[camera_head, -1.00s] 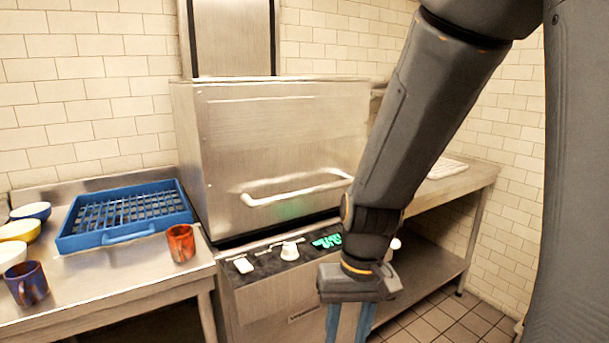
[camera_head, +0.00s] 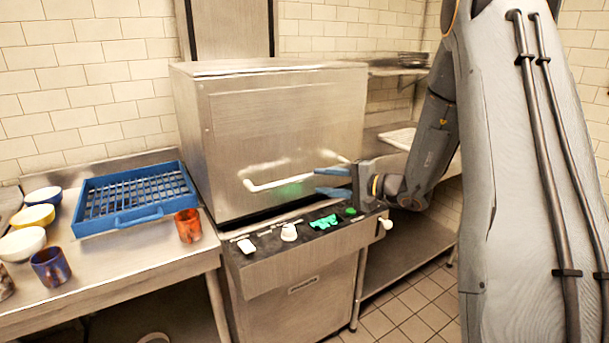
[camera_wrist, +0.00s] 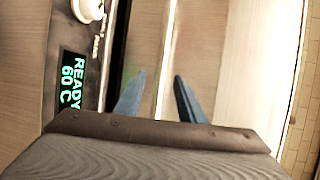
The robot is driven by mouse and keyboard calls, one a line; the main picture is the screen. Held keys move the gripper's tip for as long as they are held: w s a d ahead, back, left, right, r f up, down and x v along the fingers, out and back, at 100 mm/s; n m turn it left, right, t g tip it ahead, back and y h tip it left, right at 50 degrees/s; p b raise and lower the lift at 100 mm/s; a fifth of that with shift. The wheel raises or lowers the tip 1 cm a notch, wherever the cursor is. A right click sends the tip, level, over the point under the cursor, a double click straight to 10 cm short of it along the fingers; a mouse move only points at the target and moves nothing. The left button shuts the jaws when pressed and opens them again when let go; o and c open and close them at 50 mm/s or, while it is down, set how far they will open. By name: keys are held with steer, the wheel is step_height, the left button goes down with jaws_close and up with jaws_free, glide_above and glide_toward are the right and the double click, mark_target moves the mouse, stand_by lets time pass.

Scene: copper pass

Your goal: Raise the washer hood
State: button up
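The washer hood (camera_head: 280,130) is a big steel box, and it sits down on the washer base (camera_head: 300,290). Its pale bar handle (camera_head: 275,182) runs across the lower front. My gripper (camera_head: 325,182) has its two blue fingers pointing left at the right end of the handle. The fingers are apart. In the wrist view my gripper (camera_wrist: 158,95) is open, with the handle bar (camera_wrist: 167,60) running between and beyond the fingertips. I cannot tell whether the fingers touch it.
The control panel (camera_head: 300,232) has knobs and a green display; the wrist view reads READY 60 C (camera_wrist: 72,82). On the left counter are a blue rack (camera_head: 125,219), an orange mug (camera_head: 188,226), a purple mug (camera_head: 52,266) and bowls. A shelf table (camera_head: 395,285) stands right.

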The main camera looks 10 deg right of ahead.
mark_target(307, 178)
steer(key=p+x, duration=0.2)
steer(key=x, duration=0.5)
steer(key=shift+w+a+p, duration=0.1)
steer(key=shift+w+p, duration=0.2)
steer(key=shift+w, duration=0.15)
jaws_close()
